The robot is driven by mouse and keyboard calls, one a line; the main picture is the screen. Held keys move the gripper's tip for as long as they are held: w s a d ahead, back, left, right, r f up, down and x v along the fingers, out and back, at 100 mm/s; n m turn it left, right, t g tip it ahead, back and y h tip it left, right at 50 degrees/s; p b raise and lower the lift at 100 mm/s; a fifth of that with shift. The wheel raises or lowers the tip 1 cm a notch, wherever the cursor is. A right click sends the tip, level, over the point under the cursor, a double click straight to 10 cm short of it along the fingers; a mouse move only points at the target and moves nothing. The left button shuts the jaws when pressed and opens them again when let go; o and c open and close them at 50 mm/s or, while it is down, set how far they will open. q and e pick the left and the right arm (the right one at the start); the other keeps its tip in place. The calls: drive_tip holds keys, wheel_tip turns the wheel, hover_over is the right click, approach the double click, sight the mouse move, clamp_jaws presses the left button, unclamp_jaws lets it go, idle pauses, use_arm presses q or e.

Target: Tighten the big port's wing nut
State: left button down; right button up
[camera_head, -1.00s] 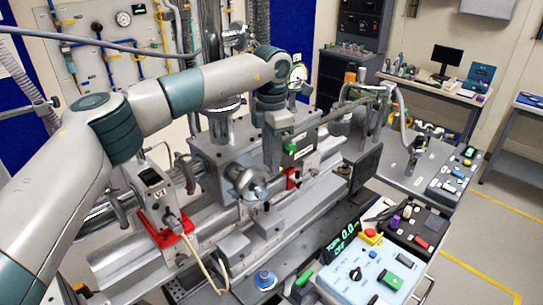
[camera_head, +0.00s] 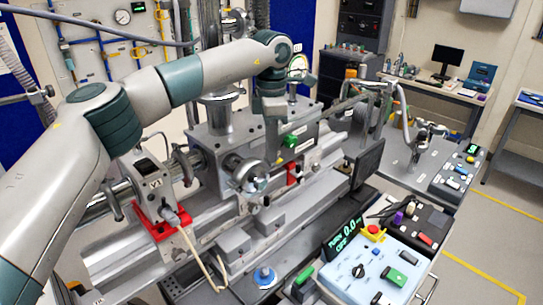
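The big port (camera_head: 238,168) is a round metal flange on the front of the grey chamber block (camera_head: 205,148). A small shiny fitting (camera_head: 258,183) sits at its front right; I cannot make out for certain that it is the wing nut. My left arm reaches over from the left, and my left gripper (camera_head: 275,155) points down in front of the chamber, just right of and above the port. Its fingers are small and seen edge-on, so their opening is unclear. I see no clear contact with the fitting. My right gripper is not in view.
A red-clamped valve marked V1 (camera_head: 155,195) stands left of the port. A dark display (camera_head: 347,232) and a pale blue control box (camera_head: 370,268) stand front right. A blue knob-like part (camera_head: 264,277) is at the front. Pipes and rails crowd the bench.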

use_arm(q)
drive_tip(key=c, duration=2.4)
unclamp_jaws()
drive_tip(key=shift+c, duration=0.2)
drive_tip(key=o, duration=0.4)
drive_tip(key=shift+o, duration=0.2)
